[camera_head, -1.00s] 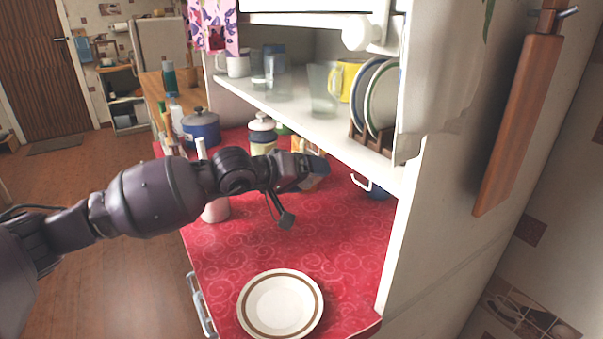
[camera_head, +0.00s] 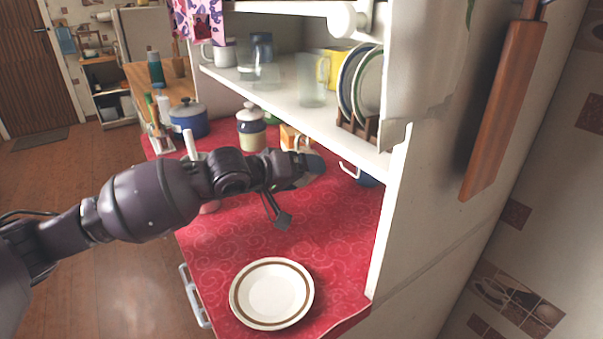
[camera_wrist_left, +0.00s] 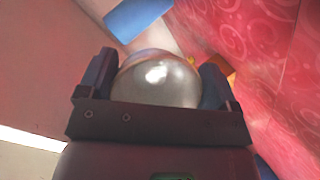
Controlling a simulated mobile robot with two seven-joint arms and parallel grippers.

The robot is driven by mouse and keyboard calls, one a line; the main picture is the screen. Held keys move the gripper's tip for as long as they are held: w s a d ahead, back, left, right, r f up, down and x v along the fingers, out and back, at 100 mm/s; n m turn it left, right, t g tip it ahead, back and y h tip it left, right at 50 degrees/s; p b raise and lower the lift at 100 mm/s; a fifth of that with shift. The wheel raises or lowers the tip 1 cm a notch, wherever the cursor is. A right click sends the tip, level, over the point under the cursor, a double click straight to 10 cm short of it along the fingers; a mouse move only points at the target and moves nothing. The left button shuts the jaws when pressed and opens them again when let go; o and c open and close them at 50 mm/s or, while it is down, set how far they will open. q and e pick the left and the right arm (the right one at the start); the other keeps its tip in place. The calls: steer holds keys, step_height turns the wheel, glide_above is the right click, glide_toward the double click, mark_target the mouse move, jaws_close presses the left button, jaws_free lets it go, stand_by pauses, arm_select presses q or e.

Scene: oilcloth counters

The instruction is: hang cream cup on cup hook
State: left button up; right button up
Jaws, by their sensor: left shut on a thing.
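My left gripper (camera_head: 312,163) is over the red counter, just left of the shelf's lower edge. In the left wrist view its fingers (camera_wrist_left: 155,82) are shut on a glossy pale round thing, which I take for the cream cup (camera_wrist_left: 158,84). In the head view the gripper mostly hides this cup. A white curved piece (camera_head: 348,170) shows under the shelf, a little right of the gripper and apart from it. I cannot tell whether it is the cup hook or a handle. A blue thing (camera_head: 367,179) is beside it. My right gripper is not in view.
The white shelf (camera_head: 285,112) above holds mugs, glasses and a plate rack (camera_head: 357,128). A brown-rimmed plate (camera_head: 272,293) lies on the counter's near end. A cream jar (camera_head: 250,130) and a blue pot (camera_head: 188,120) stand behind my arm. The counter between gripper and plate is clear.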

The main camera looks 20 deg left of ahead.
arm_select(q)
steer(key=o, duration=0.9)
steer(key=shift+s+a, duration=0.1)
steer(key=shift+s+a+r, duration=0.15)
steer(key=shift+s+a, duration=0.05)
steer(key=p+v, duration=0.1)
steer(key=v, duration=0.9)
steer(key=shift+s, duration=0.1)
